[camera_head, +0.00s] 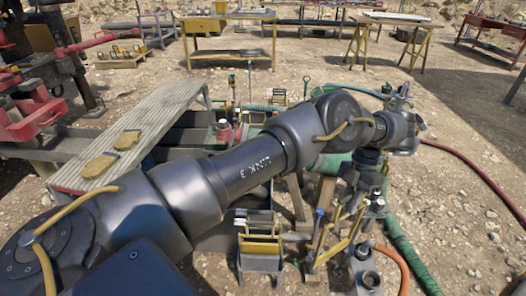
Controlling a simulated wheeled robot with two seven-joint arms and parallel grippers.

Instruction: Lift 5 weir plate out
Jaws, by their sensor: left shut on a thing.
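My left arm crosses the picture from the lower left to the right and hides much of the metal tank (185,139). Its forearm bends down at the right, and my left gripper (371,203) is low there, small and cluttered by metal fittings. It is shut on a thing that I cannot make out. Beside it, to the left, is a yellow frame (325,243) with a blue-topped lever. A grey piece in a yellow stand (260,245) is below the arm. I cannot tell any weir plate for certain. My right gripper is out of view.
A ribbed board (150,112) with two yellow gloves (100,165) lies at the left. A red machine (35,110) stands beyond it. A green hose (405,245) and red hose (480,175) run over stony ground at the right. Work tables (230,50) stand behind.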

